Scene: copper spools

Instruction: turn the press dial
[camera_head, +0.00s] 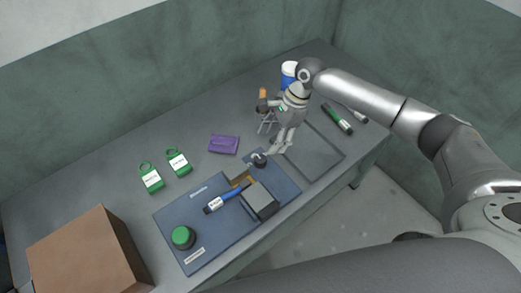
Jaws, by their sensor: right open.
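The press is a blue-grey base plate (170,217) on the table, with a dark block (261,201) and a blue and white cylinder (222,200) on it. A small dark round knob (259,160), which looks like the dial, stands at the plate's far right corner. A green round button or knob (182,237) sits at the plate's near left. My right gripper (277,149) is open and points down, just right of and above the dark knob. I cannot tell whether it touches the knob. My left gripper is not in view.
A cardboard box (85,255) stands at the table's near left. Two green tags (151,178) (178,162) and a purple pouch (223,144) lie behind the press. A flat grey tray (325,160) lies right of it, with a green marker (338,119) beyond. A blue and white container (288,76) stands at the back.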

